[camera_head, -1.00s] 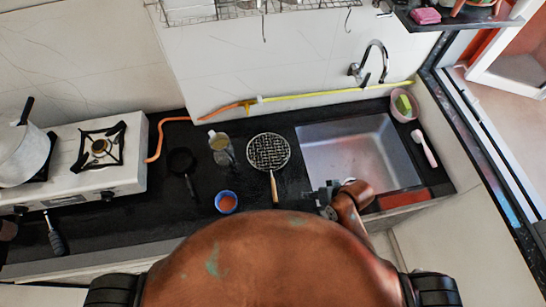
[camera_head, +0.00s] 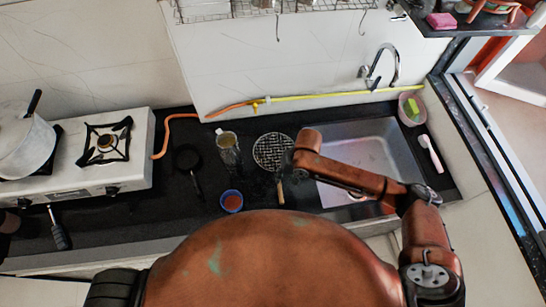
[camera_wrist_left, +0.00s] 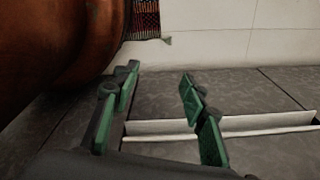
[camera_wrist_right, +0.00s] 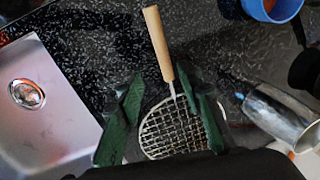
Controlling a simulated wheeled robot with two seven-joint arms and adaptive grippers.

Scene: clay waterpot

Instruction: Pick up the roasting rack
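The roasting rack (camera_head: 268,152) is a round wire grid with a wooden handle. It lies on the black counter left of the sink, handle toward me. In the right wrist view the rack (camera_wrist_right: 172,132) shows beyond the fingers, its handle pointing up the picture. My right gripper (camera_wrist_right: 158,80) is open, with the rack's grid and the handle's base showing between its fingers; the height gap is hard to tell. In the head view my right arm partly covers the rack's right side. My left gripper (camera_wrist_left: 160,76) is open and empty, low over the tiled floor, and out of the head view.
A sink (camera_head: 345,150) lies right of the rack. A glass jar (camera_head: 228,150), a small black pan (camera_head: 187,160) and a blue-rimmed cup (camera_head: 231,201) stand to its left. A gas stove (camera_head: 90,165) is farther left. A faucet (camera_head: 383,66) rises behind the sink.

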